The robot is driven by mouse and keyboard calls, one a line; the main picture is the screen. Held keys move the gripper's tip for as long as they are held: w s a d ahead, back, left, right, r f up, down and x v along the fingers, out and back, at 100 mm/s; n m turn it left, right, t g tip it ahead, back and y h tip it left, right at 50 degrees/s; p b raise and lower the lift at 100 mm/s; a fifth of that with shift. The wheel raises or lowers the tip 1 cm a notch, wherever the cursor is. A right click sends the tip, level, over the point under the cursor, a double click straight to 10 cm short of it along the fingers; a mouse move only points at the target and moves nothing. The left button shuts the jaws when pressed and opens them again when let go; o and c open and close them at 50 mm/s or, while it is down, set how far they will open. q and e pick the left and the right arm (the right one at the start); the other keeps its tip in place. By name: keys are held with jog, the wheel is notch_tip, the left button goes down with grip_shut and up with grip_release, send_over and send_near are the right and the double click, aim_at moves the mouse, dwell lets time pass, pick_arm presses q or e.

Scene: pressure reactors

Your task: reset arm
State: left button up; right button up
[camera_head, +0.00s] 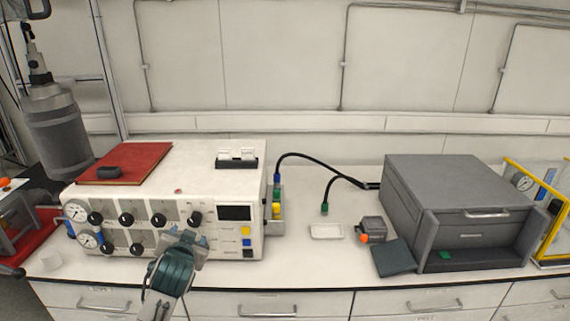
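My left gripper (187,238) is in front of the control panel of a white box-shaped unit (205,157), at the lower left of the head view. Its tips are just below a black knob (195,219) on that panel. I cannot tell if they touch the panel, or whether the fingers are open or shut. The gripper hides part of the panel's lower row. My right gripper is not in view.
A red folder (130,163) lies on the unit. Right of it are black cables (326,191), a white tray (326,231), a small grey device (373,226) and a grey drawer box (440,190). A metal cylinder (57,135) stands at left. The counter's front middle is clear.

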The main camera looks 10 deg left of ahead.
pick_arm(q)
jog(key=s+d+f+g+h, duration=0.1)
jog(key=s+d+f+g, duration=0.15)
jog(key=s+f, duration=0.45)
jog(key=s+d+f+g+h, duration=0.1)
jog(key=s+d+f+g, duration=0.15)
jog(key=s+f, duration=0.45)
jog(key=s+d+f+g+h, duration=0.1)
jog(key=s+d+f+g, duration=0.15)
jog(key=s, duration=0.75)
jog(key=s+d+f+g+h, duration=0.2)
jog(key=s+d, duration=0.2)
jog(key=s, duration=0.5)
jog(key=a+f+g+b, duration=0.1)
jog(key=a+f+b, duration=0.15)
jog(key=f, duration=3.15)
jog(key=s+a+f+g, duration=0.1)
jog(key=s+a+f, duration=0.1)
jog(key=s+f, duration=1.6)
jog(key=shift+s+f+n+b, duration=0.3)
jog(key=shift+f+b, duration=0.1)
jog(key=shift+f, duration=0.2)
